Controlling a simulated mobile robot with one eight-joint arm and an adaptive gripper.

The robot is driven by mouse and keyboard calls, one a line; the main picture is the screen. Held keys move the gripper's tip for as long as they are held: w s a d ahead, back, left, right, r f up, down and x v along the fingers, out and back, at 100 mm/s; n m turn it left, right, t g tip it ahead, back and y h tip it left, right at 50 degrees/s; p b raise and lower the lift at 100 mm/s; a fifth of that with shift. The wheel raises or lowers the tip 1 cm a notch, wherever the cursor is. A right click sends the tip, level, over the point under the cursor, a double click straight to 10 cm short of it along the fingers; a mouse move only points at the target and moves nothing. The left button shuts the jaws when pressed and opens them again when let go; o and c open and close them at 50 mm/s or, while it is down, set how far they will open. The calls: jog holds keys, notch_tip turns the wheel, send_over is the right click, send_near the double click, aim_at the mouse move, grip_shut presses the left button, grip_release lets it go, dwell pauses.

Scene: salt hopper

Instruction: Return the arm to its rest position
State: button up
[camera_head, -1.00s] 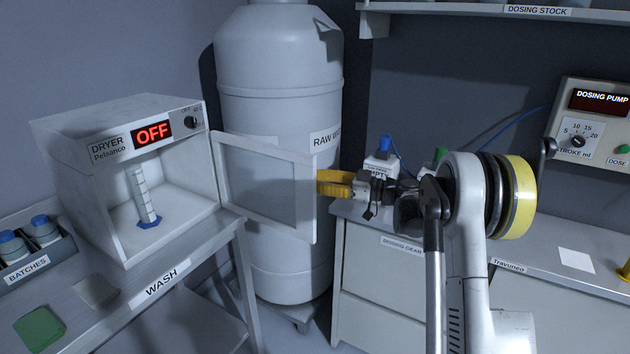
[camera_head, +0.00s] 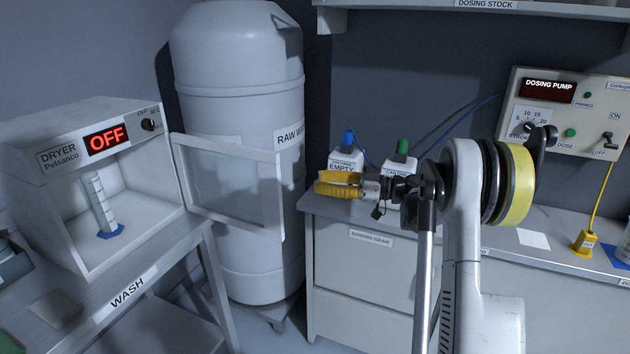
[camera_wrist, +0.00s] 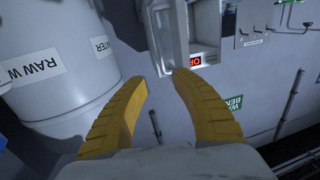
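My gripper (camera_head: 322,184) has yellow fingers and points left in the head view, in front of the counter's left end. Its arm is bent and raised at the right of centre. In the wrist view the two fingers of my gripper (camera_wrist: 160,78) stand apart with nothing between them. The gripper touches nothing that I can see.
The dryer (camera_head: 75,150) reads OFF; its door (camera_head: 232,185) stands open, with a graduated cylinder (camera_head: 98,203) inside. The raw water tank (camera_head: 240,110) stands behind the door. Two capped containers (camera_head: 345,161) stand on the counter (camera_head: 325,208) behind my gripper. The dosing pump (camera_head: 548,115) is at right.

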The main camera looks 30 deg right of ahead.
jog(key=a+r+m+t+h, duration=0.2)
jog(key=r+m+t+h, duration=0.35)
jog(key=r, duration=0.65)
jog(key=a+r+m+t+h, duration=0.1)
jog(key=r+m+t+h, duration=0.5)
jog(key=r, duration=0.6)
jog(key=s+a+f+g, duration=0.5)
jog(key=s+f, duration=0.4)
jog(key=s, duration=0.2)
jog(key=s+a+f+g+h, duration=0.1)
jog(key=s+a+f+g, duration=0.4)
jog(key=s+f, duration=0.5)
jog(key=s+a+f+n+g+h, duration=0.1)
jog(key=s+a+f+g, duration=0.4)
jog(key=s+f, duration=0.4)
jog(key=s+g, duration=0.1)
jog(key=s, duration=0.2)
jog(key=shift+s+f, duration=0.15)
jog(key=shift+f, duration=0.25)
